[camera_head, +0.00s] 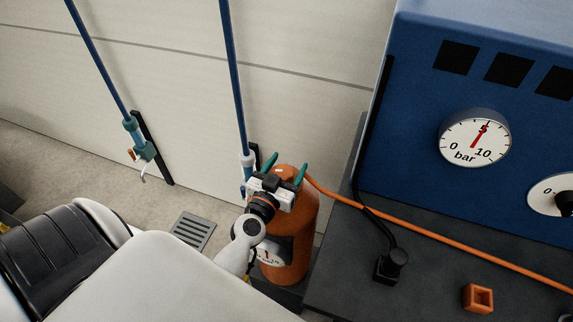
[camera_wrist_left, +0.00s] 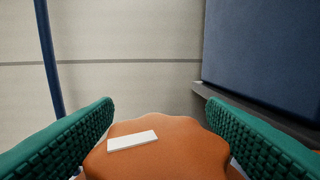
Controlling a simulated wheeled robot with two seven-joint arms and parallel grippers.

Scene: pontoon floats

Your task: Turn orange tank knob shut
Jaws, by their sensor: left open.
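The orange tank (camera_head: 303,225) stands upright at the centre of the head view, with a label partly hidden by my arm. Its orange knob (camera_head: 287,171) shows at the top, mostly covered by my gripper. In the left wrist view the knob (camera_wrist_left: 185,150) is large, with a scalloped edge and a white bar mark, tilted slightly. My left gripper (camera_head: 286,166) is open, with a green ribbed finger on each side of the knob. In the left wrist view the fingertips (camera_wrist_left: 160,108) reach past the knob's sides; I cannot tell whether they touch it. My right gripper is out of view.
A blue machine (camera_head: 420,130) with a bar gauge (camera_head: 475,138) stands at the right on a dark bench (camera_head: 345,280). An orange hose (camera_head: 430,237) runs across the bench. A small orange block (camera_head: 478,298) lies there. Blue pipes (camera_head: 234,80) run down the wall; a floor drain (camera_head: 193,231) lies left.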

